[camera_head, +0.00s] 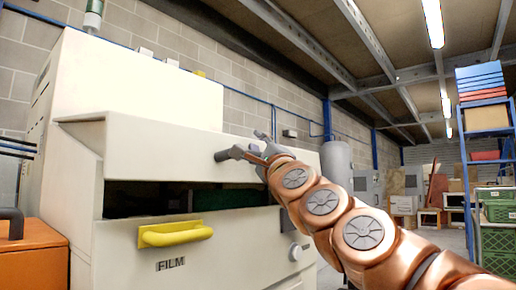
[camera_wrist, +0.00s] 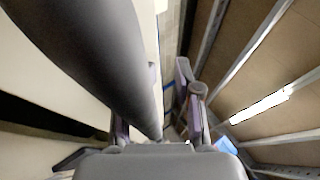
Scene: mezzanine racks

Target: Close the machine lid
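The cream machine (camera_head: 200,235) labelled FILM stands at the left in the head view. Its lid (camera_head: 165,145) is partly raised, with a dark gap under its front edge. A yellow handle (camera_head: 178,234) sits on the front below the gap. My gripper (camera_head: 252,147) is at the right part of the lid's front, beside a dark grey bar (camera_head: 222,156). In the wrist view a thick grey bar (camera_wrist: 95,50) runs down between the spread fingers of my gripper (camera_wrist: 155,115). Contact between fingers and bar cannot be told.
An orange cabinet (camera_head: 35,265) stands left of the machine. A grey cylindrical tank (camera_head: 336,165) is behind my arm. A blue rack (camera_head: 485,120) and green crates (camera_head: 498,212) stand at the right. Some floor is clear between.

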